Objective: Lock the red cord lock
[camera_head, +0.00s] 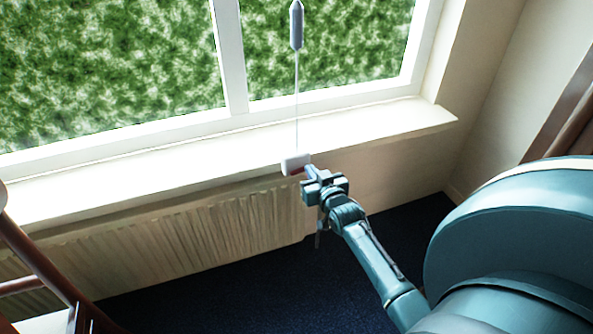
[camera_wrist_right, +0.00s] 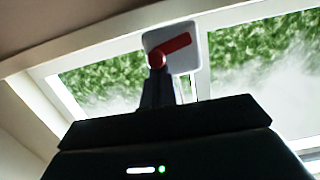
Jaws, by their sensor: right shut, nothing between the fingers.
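The cord lock is a small white block (camera_head: 294,162) with a red lever (camera_head: 296,172) on it, at the lower end of a thin cord in front of the window sill. In the right wrist view the white plate (camera_wrist_right: 192,58) carries the red lever (camera_wrist_right: 174,46), which slants up to the right from its round end. My right gripper (camera_head: 308,171) is shut and empty, with its tips right at the lock. In the wrist view its fingers (camera_wrist_right: 158,88) end just below the lever's round end; I cannot tell whether they touch. My left gripper is not in view.
A grey cord weight or tassel (camera_head: 296,25) shows higher on the cord. The window sill (camera_head: 380,122) and a ribbed radiator (camera_head: 200,235) lie behind the lock. Brown wooden rails (camera_head: 40,262) stand at the lower left. The dark blue floor (camera_head: 250,300) is clear.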

